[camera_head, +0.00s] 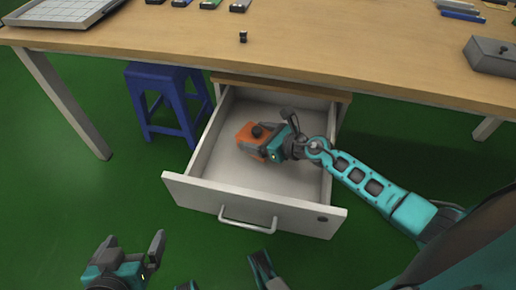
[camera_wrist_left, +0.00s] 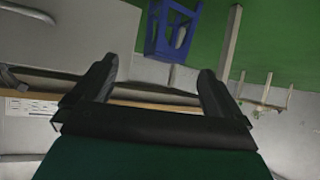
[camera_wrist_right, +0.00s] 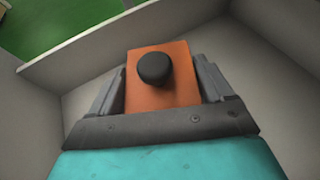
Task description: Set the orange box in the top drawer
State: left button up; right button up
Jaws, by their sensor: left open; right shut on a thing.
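The orange box (camera_head: 248,140) with a round black knob on top is inside the open top drawer (camera_head: 205,196). My right gripper (camera_head: 262,136) reaches in from the right and is shut on the box. In the right wrist view the box (camera_wrist_right: 175,88) sits between the two fingers (camera_wrist_right: 165,90), with the drawer walls around it. Whether the box touches the drawer floor is hard to tell. My left gripper (camera_head: 137,255) is open and empty in front of the drawer, low at the left. Its spread fingers show in the left wrist view (camera_wrist_left: 155,85).
A wooden table (camera_head: 330,50) stands above the drawer. A blue stool (camera_head: 165,100) is left of the drawer. On the table are a tray (camera_head: 60,12), a small black piece (camera_head: 243,37) and a grey box (camera_head: 492,55). The rest of the drawer is empty.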

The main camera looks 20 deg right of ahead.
notch_tip(320, 180, down, 4)
jog(key=shift+r+b, duration=0.25)
jog(key=shift+b, duration=1)
pick_arm(q)
jog(key=shift+w+d+f, duration=0.3)
jog(key=shift+d+f, duration=0.15)
jog(key=shift+d, duration=0.05)
pick_arm(e)
jog(key=o, duration=1)
jog(key=shift+f, duration=0.1)
pick_arm(q)
jog(key=shift+a+f, duration=0.1)
pick_arm(e)
jog(key=p+v, duration=0.2)
jog(key=v, duration=0.4)
jog(key=shift+s+d+r, duration=0.1)
jog(key=shift+s+r, duration=0.15)
jog(key=shift+r, duration=0.05)
jog(key=shift+s+d+r, duration=0.15)
jog(key=shift+s+d, duration=0.1)
jog(key=shift+s, duration=0.15)
pick_arm(q)
jog(key=shift+s+a, duration=0.3)
jog(key=shift+w+r, duration=0.1)
jog(key=shift+r, duration=0.2)
